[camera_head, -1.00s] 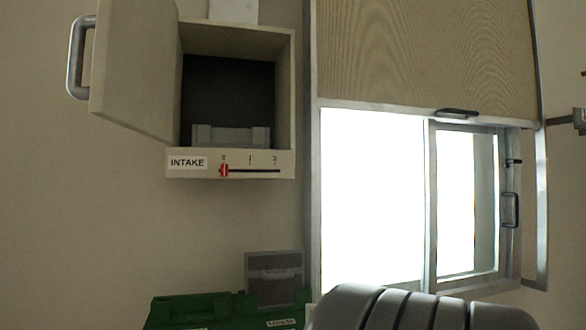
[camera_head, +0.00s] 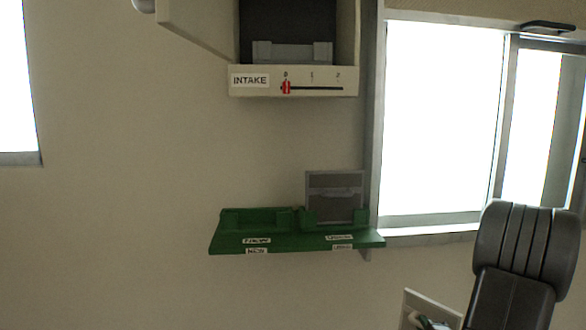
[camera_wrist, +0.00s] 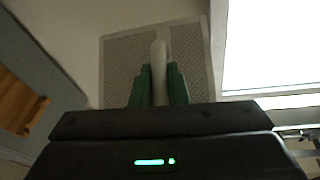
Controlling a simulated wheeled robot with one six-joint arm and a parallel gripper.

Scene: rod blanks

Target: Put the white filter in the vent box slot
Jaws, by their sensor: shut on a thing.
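My gripper (camera_wrist: 159,82) is shut on the pale upright handle of the white filter (camera_wrist: 125,55), a mesh panel with a light frame, in the wrist view. Part of a pale panel (camera_head: 410,299), which looks like the same filter, shows at the bottom edge of the head view, low and right of the vent box; most of it is cut off. The vent box (camera_head: 242,82), labelled INTAKE, hangs on the wall at the top. Its door (camera_head: 205,22) stands open to the left. A pale slot holder (camera_head: 292,51) sits inside the dark opening, with no filter visible in it.
A green wall rack (camera_head: 295,243) with small labels is below the box. A grey filter (camera_head: 335,181) stands in its right part; its left part looks empty. A bright window (camera_head: 440,120) is to the right. Bare wall lies between box and rack.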

